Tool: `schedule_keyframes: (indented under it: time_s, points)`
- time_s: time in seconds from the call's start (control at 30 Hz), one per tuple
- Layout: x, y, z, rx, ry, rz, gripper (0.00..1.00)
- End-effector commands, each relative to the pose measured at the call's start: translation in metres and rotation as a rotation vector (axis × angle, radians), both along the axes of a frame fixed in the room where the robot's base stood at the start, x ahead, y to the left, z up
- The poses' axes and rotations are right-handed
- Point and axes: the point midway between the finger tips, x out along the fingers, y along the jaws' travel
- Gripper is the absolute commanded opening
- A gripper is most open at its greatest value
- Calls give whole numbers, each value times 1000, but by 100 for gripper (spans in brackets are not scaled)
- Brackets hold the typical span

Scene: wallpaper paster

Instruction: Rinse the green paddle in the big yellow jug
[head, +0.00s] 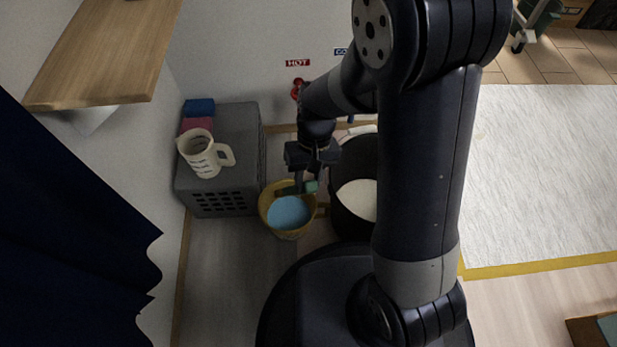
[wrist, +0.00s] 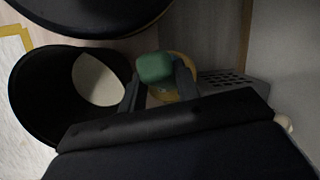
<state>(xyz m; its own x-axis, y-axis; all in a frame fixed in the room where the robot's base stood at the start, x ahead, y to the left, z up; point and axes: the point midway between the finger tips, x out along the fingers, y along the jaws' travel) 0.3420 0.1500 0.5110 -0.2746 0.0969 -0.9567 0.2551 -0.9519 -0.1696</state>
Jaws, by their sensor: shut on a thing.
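The big yellow jug (head: 290,235) stands on the floor with pale blue liquid (head: 288,212) inside and its handle toward the right. My gripper (head: 306,184) is shut on the green paddle (head: 311,186), at the jug's far right rim. In the wrist view the green paddle (wrist: 155,67) is between the fingers of my gripper (wrist: 159,76), with the yellow jug (wrist: 183,88) behind it. The paddle partly hides the jug there. I cannot tell whether any of the paddle touches the liquid.
A black bucket (head: 343,216) with pale contents stands close right of the jug; it also shows in the wrist view (wrist: 38,100). A grey crate (head: 240,135) at left bears a cream measuring jug (head: 201,154) and red and blue blocks. A wooden shelf (head: 110,50) overhangs the upper left.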

Motion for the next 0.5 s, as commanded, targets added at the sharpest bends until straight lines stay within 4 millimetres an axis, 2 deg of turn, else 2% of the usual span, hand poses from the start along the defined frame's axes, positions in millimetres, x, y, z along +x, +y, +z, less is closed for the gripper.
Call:
schedule_keyframes:
  time_s: [0.03,0.5]
  points:
    - [0,0,-13,0,0,0,1]
    - [0,0,-68,0,1,0,1]
